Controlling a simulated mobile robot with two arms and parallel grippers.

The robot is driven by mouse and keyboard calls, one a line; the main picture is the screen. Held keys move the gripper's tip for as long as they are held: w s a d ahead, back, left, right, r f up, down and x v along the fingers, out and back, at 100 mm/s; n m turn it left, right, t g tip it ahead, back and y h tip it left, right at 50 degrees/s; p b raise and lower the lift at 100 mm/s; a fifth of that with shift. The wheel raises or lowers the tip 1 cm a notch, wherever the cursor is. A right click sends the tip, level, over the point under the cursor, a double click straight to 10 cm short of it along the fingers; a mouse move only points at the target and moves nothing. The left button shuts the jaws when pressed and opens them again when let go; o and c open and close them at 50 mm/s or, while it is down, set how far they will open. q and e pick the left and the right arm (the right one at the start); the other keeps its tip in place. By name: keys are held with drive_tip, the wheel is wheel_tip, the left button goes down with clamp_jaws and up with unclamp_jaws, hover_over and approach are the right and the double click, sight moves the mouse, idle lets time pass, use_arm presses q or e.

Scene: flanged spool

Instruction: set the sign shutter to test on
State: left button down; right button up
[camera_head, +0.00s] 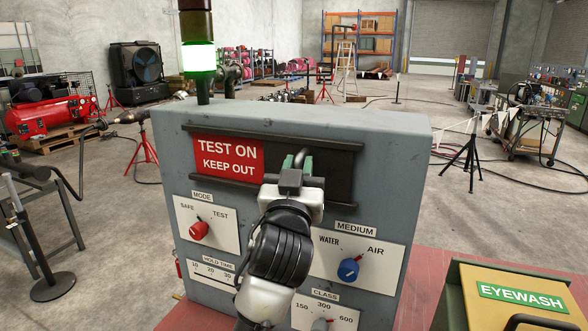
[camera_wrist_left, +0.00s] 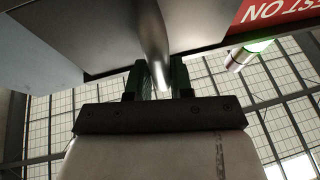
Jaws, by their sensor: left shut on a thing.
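The sign slot is on the upper front of a grey cabinet (camera_head: 300,125). A red sign reading TEST ON KEEP OUT (camera_head: 228,158) shows in its left part. A dark shutter panel (camera_head: 340,178) fills the right part. My left gripper (camera_head: 296,164) is in front of the shutter's left portion, shut on a grey metal handle (camera_head: 301,154). In the left wrist view the green fingers (camera_wrist_left: 158,82) are on either side of the shiny handle (camera_wrist_left: 154,35), and a corner of the red sign (camera_wrist_left: 268,10) shows upper right. My wrist hides part of the panel below.
Below the slot are a red MODE knob (camera_head: 199,230), a blue MEDIUM knob (camera_head: 349,269) and a CLASS knob (camera_head: 321,324). A lamp (camera_head: 198,58) glowing green stands on the cabinet's top left. A yellow-edged EYEWASH box (camera_head: 520,296) is at lower right.

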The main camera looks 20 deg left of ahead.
use_arm(q)
drive_tip(key=shift+f, duration=0.1)
drive_tip(key=c, duration=1.1)
unclamp_jaws()
drive_tip(key=shift+d, duration=0.15)
drive_tip(key=b+v, duration=0.4)
drive_tip(key=v, duration=0.6)
drive_tip(key=shift+s, duration=0.4)
